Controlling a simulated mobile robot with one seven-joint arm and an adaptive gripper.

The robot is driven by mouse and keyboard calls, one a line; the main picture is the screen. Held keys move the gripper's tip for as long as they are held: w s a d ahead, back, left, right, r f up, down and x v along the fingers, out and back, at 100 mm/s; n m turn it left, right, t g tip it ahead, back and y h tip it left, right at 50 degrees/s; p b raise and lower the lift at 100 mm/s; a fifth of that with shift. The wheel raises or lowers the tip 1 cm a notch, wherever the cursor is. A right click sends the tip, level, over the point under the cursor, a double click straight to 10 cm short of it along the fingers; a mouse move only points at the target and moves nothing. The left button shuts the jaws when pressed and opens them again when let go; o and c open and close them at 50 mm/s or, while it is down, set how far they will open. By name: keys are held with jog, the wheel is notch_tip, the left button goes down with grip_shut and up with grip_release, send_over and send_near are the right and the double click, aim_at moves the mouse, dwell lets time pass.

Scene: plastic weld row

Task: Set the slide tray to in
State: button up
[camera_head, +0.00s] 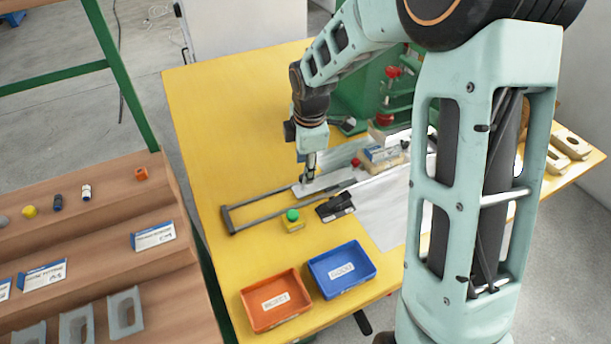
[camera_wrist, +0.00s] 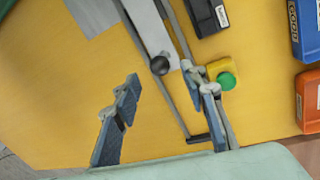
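The slide tray is a pale flat plate (camera_head: 322,183) with a dark round knob (camera_wrist: 160,65) at its outer end. The plate also shows in the wrist view (camera_wrist: 147,28). It lies between two grey rails, on their part nearer the green machine. The rails run on bare to an end bar (camera_head: 230,220). My gripper (camera_head: 309,178) points down at the tray's outer end. In the wrist view my gripper (camera_wrist: 161,80) is open, with the knob between and just beyond its fingertips. I cannot tell whether a finger touches the knob.
A yellow box with a green button (camera_head: 292,220) and a black device (camera_head: 335,207) stand close beside the rails. Orange (camera_head: 256,318) and blue (camera_head: 342,290) bins are at the table's front. The green machine (camera_head: 362,92) stands behind. The yellow table's left side is clear.

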jog(key=shift+w+f, duration=0.2)
jog(key=shift+f, duration=0.9)
jog(key=shift+w+f, duration=0.2)
jog(key=shift+f, duration=0.9)
jog(key=shift+c, duration=0.3)
grip_shut()
